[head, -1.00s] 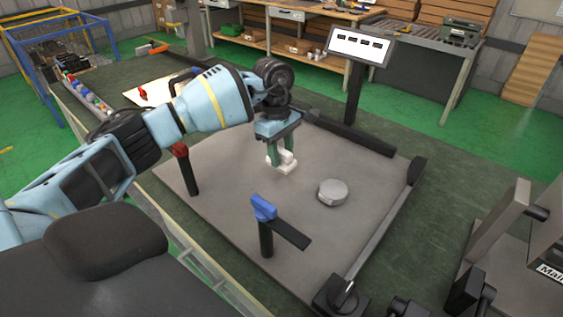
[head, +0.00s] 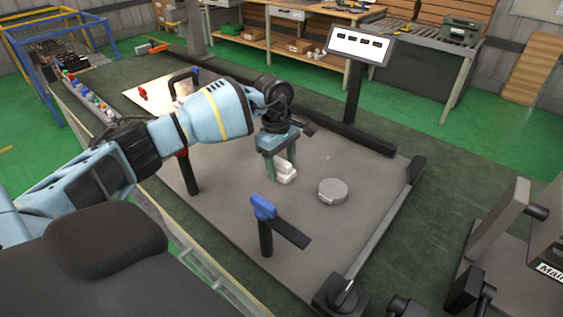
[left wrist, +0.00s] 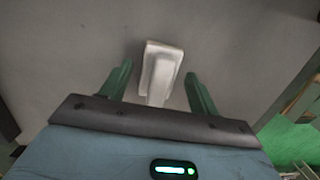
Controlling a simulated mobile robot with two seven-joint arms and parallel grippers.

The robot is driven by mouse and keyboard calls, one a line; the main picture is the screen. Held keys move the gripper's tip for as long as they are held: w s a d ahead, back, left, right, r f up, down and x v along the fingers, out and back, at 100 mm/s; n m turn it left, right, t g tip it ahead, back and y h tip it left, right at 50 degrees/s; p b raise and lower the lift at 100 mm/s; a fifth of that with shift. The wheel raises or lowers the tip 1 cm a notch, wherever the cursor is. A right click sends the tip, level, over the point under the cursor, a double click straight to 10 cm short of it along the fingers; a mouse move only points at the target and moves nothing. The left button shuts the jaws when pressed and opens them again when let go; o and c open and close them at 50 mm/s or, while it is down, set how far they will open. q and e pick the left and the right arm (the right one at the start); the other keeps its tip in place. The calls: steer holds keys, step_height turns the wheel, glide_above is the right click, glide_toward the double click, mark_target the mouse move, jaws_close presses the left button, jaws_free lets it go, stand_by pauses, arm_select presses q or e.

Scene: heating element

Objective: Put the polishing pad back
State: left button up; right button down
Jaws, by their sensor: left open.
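The polishing pad, which I take to be the white block with a raised grip (head: 286,173), is on or close above the grey platform, left of a round grey disc (head: 333,191). My left gripper (head: 282,170) points down over the pad, with its green fingers on either side. In the left wrist view the pad (left wrist: 160,72) lies between the open fingertips (left wrist: 158,70), with a gap on both sides. Its lower end is partly hidden by the gripper body. My right gripper does not show.
The grey platform (head: 230,215) has a blue-topped post (head: 264,208) near its front and a red-topped post behind my left arm. A screen on a stand (head: 360,46) rises at the back. The platform is clear around the disc.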

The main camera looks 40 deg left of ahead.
mark_target(277, 158)
arm_select(q)
steer(key=shift+r, duration=0.1)
step_height(277, 158, up, 12)
steer(key=a, duration=0.1)
steer(key=shift+a, duration=0.2)
stand_by(0.7)
